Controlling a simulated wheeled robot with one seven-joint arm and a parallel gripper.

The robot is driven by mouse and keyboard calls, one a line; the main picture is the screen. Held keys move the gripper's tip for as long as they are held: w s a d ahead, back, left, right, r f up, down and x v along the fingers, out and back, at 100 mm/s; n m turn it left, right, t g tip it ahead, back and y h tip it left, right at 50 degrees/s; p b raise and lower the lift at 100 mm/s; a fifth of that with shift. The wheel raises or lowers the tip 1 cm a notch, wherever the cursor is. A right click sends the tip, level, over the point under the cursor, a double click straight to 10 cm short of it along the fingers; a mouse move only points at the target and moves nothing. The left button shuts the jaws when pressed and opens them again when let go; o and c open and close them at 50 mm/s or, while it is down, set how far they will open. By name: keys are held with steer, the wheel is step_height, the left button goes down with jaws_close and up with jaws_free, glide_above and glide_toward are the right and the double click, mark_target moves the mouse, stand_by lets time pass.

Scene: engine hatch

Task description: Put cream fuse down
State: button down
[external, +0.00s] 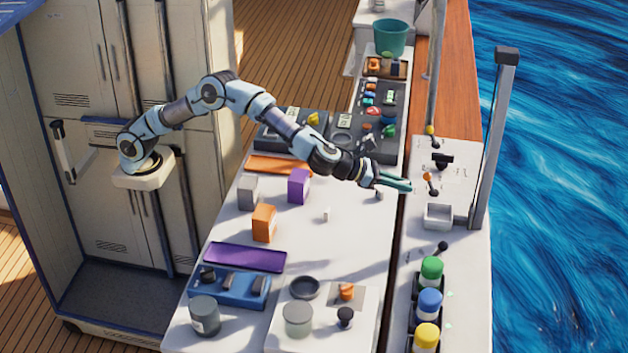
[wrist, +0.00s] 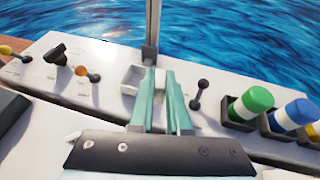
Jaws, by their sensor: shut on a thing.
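My gripper (external: 397,183), with teal fingers, is stretched out over the right edge of the long white bench. In the wrist view its fingers (wrist: 161,90) are close together, with a small pale piece, the cream fuse (wrist: 160,80), between their tips. The fuse is mostly hidden by the fingers. In the external view it cannot be made out in the gripper. A separate small cream piece (external: 326,214) stands on the bench to the left of and below the gripper.
A white open box (external: 437,217) sits on the side console beyond the gripper, beside a grey post (external: 493,150). Green (external: 432,268), blue and yellow capped jars stand nearer. Purple (external: 298,186) and orange (external: 264,222) blocks stand on the bench. The bench middle is mostly clear.

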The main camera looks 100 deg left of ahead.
steer(key=s+a+n+g+y, duration=0.4)
steer(key=s+a+n+y, duration=0.2)
steer(key=s+y, duration=0.1)
steer(key=p, duration=0.1)
glide_above(375, 216)
steer(key=shift+h, duration=0.3)
step_height(375, 216, down, 10)
steer(key=shift+r, duration=0.1)
steer(key=shift+t, duration=0.3)
steer(key=shift+f+p, duration=0.5)
steer(key=shift+f, duration=2)
steer(key=shift+f, duration=0.2)
steer(key=c, duration=0.9)
jaws_free()
steer(key=shift+r, duration=0.15)
